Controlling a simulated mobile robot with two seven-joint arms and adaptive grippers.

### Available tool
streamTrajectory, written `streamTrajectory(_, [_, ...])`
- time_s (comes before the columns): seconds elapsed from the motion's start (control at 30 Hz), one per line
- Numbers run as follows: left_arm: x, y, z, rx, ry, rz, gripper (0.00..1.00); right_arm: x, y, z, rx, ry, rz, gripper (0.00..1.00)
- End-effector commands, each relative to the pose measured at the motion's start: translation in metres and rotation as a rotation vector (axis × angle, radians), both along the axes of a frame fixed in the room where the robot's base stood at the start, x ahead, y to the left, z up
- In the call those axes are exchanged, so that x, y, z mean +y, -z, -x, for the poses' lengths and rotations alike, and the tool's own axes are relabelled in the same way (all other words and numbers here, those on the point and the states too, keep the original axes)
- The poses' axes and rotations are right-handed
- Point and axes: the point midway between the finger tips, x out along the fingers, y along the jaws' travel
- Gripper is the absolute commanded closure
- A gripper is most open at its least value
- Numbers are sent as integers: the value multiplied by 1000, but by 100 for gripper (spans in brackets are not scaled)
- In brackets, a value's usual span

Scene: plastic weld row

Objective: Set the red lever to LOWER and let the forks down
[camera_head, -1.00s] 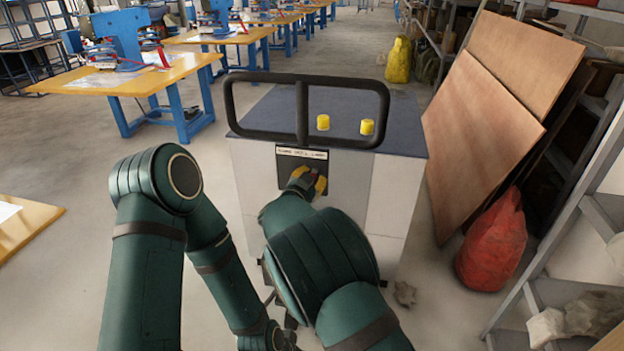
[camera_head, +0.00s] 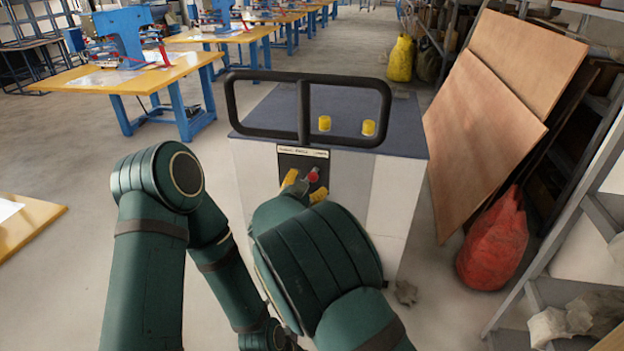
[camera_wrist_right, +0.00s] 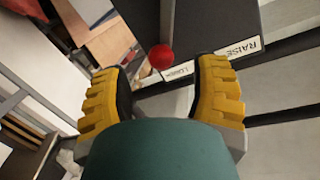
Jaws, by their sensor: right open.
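The red lever's round knob (camera_head: 313,176) stands out from the dark panel (camera_head: 288,160) on the front of the grey-topped machine (camera_head: 380,180). My right gripper (camera_head: 304,187) is open in front of the panel, its yellow fingers spread on either side of the knob. In the right wrist view the red knob (camera_wrist_right: 160,56) shows between the open fingertips (camera_wrist_right: 163,68), not gripped. It appears near the label strip's LOWER word (camera_wrist_right: 178,73); RAISE (camera_wrist_right: 236,50) is further right. The forks are not in view. My left gripper is not visible.
A black handlebar (camera_head: 305,110) loops above the machine, with two yellow knobs (camera_head: 324,123) on its top. A red sack (camera_head: 495,240) and leaning boards (camera_head: 485,140) stand to the right. Yellow-topped work tables (camera_head: 150,75) stand at the back left. Floor left of the machine is clear.

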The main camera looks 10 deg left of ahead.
Motion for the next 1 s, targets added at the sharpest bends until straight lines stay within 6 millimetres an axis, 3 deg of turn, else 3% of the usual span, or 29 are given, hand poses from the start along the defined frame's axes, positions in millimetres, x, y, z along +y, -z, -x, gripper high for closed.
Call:
streamTrajectory(0.23, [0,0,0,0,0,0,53,4,-3,27,-1,0,0,39])
streamTrajectory(0.67, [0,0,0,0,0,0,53,-2,2,28,13,2,5,39])
streamTrajectory(0.77, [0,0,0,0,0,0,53,-24,24,22,69,-2,25,39])
streamTrajectory(0.83, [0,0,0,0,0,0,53,-51,50,18,138,-13,46,39])
streamTrajectory(1.0, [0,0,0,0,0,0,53,-129,134,30,387,-74,79,39])
